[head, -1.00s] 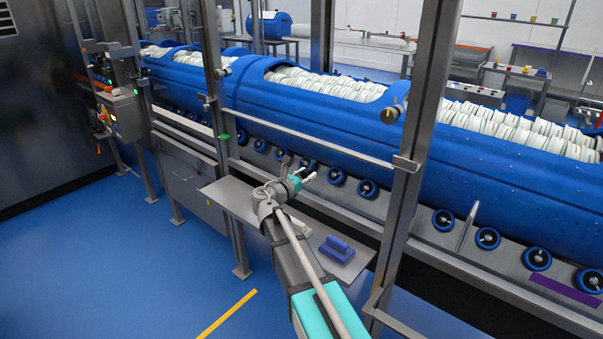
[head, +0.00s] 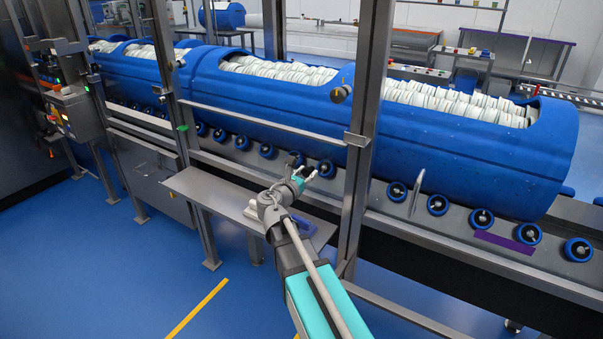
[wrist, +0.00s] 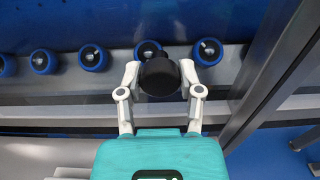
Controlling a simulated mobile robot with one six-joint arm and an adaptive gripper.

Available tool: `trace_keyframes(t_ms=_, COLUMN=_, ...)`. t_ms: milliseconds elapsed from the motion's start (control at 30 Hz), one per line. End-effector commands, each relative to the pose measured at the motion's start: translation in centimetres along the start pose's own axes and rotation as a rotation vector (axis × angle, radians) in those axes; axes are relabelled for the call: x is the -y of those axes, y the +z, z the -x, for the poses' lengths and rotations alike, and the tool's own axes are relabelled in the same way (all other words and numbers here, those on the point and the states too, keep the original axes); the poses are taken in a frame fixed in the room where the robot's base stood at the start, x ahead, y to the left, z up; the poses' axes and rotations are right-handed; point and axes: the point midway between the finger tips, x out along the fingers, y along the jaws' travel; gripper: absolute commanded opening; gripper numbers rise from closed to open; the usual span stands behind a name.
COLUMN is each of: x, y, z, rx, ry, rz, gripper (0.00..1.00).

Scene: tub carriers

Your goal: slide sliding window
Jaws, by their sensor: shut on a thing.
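My gripper (head: 305,176) is at the end of my outstretched arm, above the steel shelf and just left of the right steel post. In the wrist view its two white fingers (wrist: 160,82) are closed around a black round knob (wrist: 160,70). The knob stands in front of the row of blue rollers. The clear pane of the sliding window cannot be made out, so its edges and how far open it stands are unclear.
A right steel post (head: 361,150) stands close to my gripper; it also shows in the wrist view (wrist: 270,70). A steel shelf (head: 200,187) lies below, with a blue block partly behind my arm. Behind is a long blue tub (head: 500,150) on rollers (head: 438,205).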

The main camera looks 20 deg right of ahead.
Motion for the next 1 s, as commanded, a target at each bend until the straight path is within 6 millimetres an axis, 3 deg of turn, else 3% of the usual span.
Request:
trace_keyframes(t_ms=233, x=-0.4, y=0.1, z=-0.1, rx=0.003, ry=0.002, rz=0.002, gripper=0.00)
trace_keyframes(t_ms=267, x=-0.4, y=0.1, z=-0.1, rx=0.003, ry=0.003, rz=0.002, gripper=0.53)
trace_keyframes(t_ms=433, x=-0.5, y=0.1, z=0.0, rx=0.002, ry=0.005, rz=0.001, gripper=0.82)
trace_keyframes(t_ms=1000, x=-0.6, y=0.0, z=0.8, rx=0.001, ry=0.009, rz=0.001, gripper=0.82)
